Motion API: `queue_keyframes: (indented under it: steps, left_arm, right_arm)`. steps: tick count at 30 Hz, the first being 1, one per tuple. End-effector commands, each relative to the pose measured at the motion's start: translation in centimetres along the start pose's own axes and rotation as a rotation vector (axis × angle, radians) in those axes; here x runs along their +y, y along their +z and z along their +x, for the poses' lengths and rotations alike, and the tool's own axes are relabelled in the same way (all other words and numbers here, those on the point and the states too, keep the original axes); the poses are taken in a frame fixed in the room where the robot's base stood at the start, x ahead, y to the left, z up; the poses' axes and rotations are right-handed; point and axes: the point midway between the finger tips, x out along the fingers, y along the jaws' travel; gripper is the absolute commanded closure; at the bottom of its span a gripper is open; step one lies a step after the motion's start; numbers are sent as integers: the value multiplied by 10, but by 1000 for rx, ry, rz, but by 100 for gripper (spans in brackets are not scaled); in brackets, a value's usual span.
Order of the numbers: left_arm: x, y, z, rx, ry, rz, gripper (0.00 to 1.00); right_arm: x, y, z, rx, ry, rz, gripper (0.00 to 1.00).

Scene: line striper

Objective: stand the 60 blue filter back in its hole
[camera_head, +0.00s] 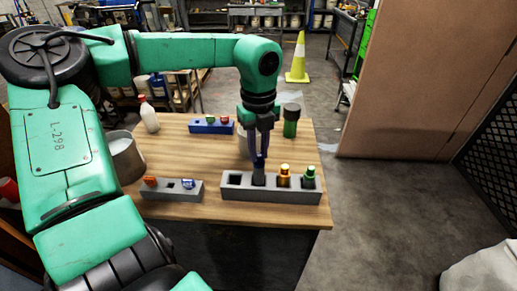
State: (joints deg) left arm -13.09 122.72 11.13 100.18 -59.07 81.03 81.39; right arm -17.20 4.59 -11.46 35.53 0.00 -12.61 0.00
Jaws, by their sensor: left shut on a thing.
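My left gripper (259,164) points straight down over the long grey block (270,195) at the table's front right. It is shut on a dark bluish thing, which I take to be the blue filter; its lower end is at or in the second hole from the left, and I cannot tell how deep. The leftmost hole (233,180) looks empty. A gold filter (284,171) and a green filter (309,173) stand upright in the block to the right of my gripper. My right gripper is not in view.
A small grey block (172,196) with an orange and a blue-white piece is at the left. Behind are a blue rack (211,130), a white bottle (149,116), a pot (127,158) and a dark-topped green cylinder (291,122).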

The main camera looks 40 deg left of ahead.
Motion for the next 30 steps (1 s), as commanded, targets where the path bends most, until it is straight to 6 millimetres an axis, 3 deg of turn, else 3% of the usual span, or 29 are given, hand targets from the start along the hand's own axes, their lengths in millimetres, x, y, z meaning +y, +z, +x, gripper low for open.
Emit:
queue_keyframes:
  steps: [30]
  left_arm:
    - [0,0,20,0,0,0,100]
  right_arm:
    - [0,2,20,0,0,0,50]
